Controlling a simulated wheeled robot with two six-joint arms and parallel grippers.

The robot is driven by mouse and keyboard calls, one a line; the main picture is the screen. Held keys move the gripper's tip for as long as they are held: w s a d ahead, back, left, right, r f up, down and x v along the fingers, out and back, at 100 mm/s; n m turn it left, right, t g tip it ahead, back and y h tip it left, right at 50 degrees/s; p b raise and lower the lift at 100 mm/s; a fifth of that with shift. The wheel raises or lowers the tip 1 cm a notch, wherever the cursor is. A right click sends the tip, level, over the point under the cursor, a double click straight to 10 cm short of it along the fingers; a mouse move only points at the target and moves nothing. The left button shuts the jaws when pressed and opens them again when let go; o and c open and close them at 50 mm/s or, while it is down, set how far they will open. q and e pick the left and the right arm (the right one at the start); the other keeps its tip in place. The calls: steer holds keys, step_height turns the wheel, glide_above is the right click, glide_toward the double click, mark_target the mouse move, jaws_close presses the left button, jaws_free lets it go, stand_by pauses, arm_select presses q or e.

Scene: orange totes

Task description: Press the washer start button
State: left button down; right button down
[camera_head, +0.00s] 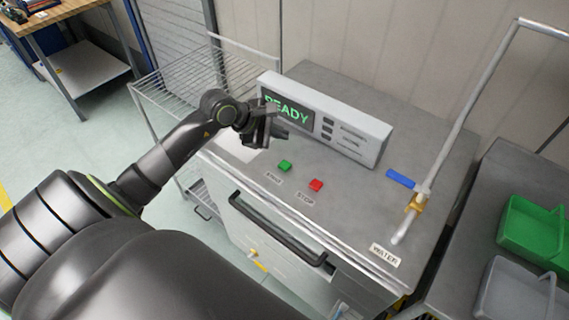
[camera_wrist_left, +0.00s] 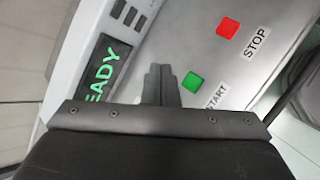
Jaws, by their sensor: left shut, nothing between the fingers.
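The green start button (camera_head: 285,166) sits on the grey top of the washer (camera_head: 355,215), with a START label in front of it. The red stop button (camera_head: 316,185) is to its right. The control panel (camera_head: 345,138) behind them shows READY in green. My left gripper (camera_head: 280,133) is shut and empty, above the washer top, behind the green button and in front of the panel. In the left wrist view the shut fingertips (camera_wrist_left: 161,70) appear just left of the green button (camera_wrist_left: 192,82), apart from it. The red button (camera_wrist_left: 228,28) is farther up. My right gripper is not in view.
A wire rack (camera_head: 180,85) stands left of the washer. A pipe with a blue-handled valve (camera_head: 401,178) rises at its right, by a WATER label. A handle bar (camera_head: 275,228) runs along the front. Green (camera_head: 535,230) and grey bins stand on the right table.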

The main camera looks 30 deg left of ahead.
arm_select(q)
steer(key=shift+f, duration=0.15)
steer(key=b, duration=0.5)
glide_above(281, 166)
step_height(281, 166, down, 8)
steer(key=shift+a+r, duration=0.1)
steer(key=shift+w+f+b, duration=0.1)
steer(key=shift+f+b, duration=0.2)
steer(key=shift+f, duration=0.1)
stand_by(0.8)
stand_by(0.7)
steer(key=shift+f+b, duration=0.4)
steer(key=shift+b, duration=0.25)
steer(key=shift+f+b, duration=0.45)
steer(key=shift+b, duration=0.2)
stand_by(0.5)
steer(key=shift+r+p, duration=0.35)
steer(key=shift+r, duration=0.55)
